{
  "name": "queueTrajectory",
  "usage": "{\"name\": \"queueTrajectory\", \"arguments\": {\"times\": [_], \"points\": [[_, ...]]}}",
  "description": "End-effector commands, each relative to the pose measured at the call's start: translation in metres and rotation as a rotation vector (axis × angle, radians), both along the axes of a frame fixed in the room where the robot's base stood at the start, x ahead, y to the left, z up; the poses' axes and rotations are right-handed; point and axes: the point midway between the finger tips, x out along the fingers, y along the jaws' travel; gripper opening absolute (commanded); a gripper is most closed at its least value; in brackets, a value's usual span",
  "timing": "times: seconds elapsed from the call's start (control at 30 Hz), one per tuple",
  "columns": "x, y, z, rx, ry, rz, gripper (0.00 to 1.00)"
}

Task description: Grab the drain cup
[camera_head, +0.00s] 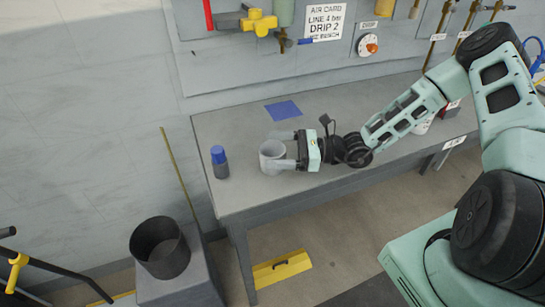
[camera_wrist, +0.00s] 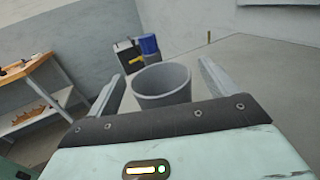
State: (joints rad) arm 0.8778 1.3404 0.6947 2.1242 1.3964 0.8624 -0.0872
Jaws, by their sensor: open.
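The drain cup (camera_head: 269,150) looks like a light grey, open-topped cup standing upright on the grey bench near its left end. It also shows in the wrist view (camera_wrist: 162,85), centred between the two fingers. My gripper (camera_head: 281,150) reaches in from the right at bench height, its fingers open on either side of the cup. In the wrist view my gripper (camera_wrist: 160,82) shows a gap between each finger and the cup wall. The cup's lower part is hidden there by my gripper's body.
A blue-capped bottle (camera_head: 220,162) stands left of the cup on the bench (camera_head: 240,200). A blue sheet (camera_head: 283,110) lies behind. A dark bin (camera_head: 160,248) sits on a lower block beyond the bench's left end. A yellow floor piece (camera_head: 282,269) lies in front.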

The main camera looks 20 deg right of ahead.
Motion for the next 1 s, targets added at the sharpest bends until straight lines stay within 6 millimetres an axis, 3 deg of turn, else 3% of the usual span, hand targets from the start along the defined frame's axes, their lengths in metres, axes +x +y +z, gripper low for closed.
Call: {"name": "queueTrajectory", "arguments": {"times": [0.2,0.47,0.67,1.0], "points": [[0.01,0.026,0.002,0.0,0.0,0.001,0.86],[0.012,0.028,0.001,0.0,-0.001,-0.001,0.86],[0.011,0.028,0.001,0.0,-0.001,0.0,0.37],[0.012,0.028,0.005,0.0,-0.002,0.0,0.37]]}}
